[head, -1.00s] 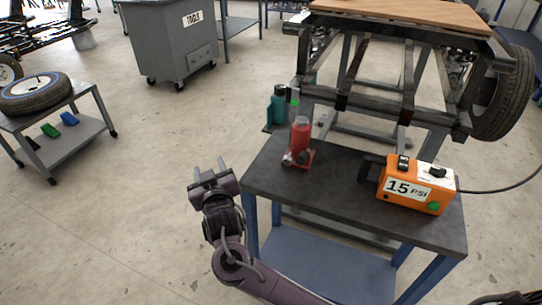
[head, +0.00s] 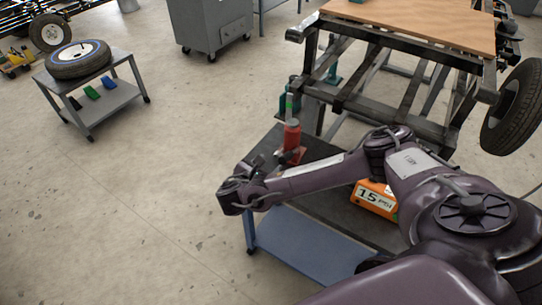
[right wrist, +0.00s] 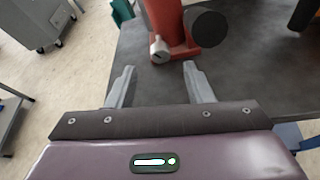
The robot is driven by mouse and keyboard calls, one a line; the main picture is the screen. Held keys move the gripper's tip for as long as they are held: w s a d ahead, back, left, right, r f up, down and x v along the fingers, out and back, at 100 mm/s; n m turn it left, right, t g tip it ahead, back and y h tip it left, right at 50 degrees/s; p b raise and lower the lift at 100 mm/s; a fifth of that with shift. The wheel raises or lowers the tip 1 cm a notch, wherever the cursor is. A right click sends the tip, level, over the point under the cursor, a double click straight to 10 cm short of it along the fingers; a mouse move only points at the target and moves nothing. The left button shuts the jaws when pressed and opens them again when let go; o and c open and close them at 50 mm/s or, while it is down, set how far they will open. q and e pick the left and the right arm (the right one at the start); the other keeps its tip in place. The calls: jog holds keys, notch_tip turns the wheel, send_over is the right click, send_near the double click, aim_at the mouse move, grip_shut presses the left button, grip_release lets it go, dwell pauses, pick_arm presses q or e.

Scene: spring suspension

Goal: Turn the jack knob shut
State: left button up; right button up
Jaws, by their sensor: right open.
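The red bottle jack (head: 291,136) stands upright at the left rear of the dark table, partly hidden by my right arm. In the right wrist view its red body and base (right wrist: 177,45) show at the top. A small silver knob (right wrist: 160,49) sticks out low on its near side. A larger dark round end (right wrist: 208,28) stands to the right of the knob. My right gripper (head: 256,168) is at the table's left edge, pointing at the jack. In the right wrist view the gripper (right wrist: 158,84) is open and empty, with the knob just beyond and roughly between its fingertips. My left gripper is out of view.
An orange 15 PSI box (head: 374,198) sits on the dark table (head: 318,146), partly behind my right arm. A metal frame with a wooden top (head: 420,22) and a wheel (head: 514,107) stands behind. Open floor (head: 150,170) lies left of the table.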

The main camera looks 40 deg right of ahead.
aim_at(277, 158)
jog(key=x, duration=0.5)
jog(key=shift+w+d+f, duration=0.1)
jog(key=shift+d+f, duration=0.1)
jog(key=shift+d, duration=0.15)
jog(key=c, duration=1)
jog(key=m+t+p, duration=0.1)
jog(key=m, duration=0.2)
jog(key=shift+r+t+y, duration=0.1)
jog(key=shift+t+y, duration=0.2)
jog(key=shift+t, duration=0.1)
jog(key=shift+s+d+m+t+p, duration=0.1)
jog(key=shift+s+m+t+p, duration=0.15)
jog(key=shift+m+t+p, duration=0.45)
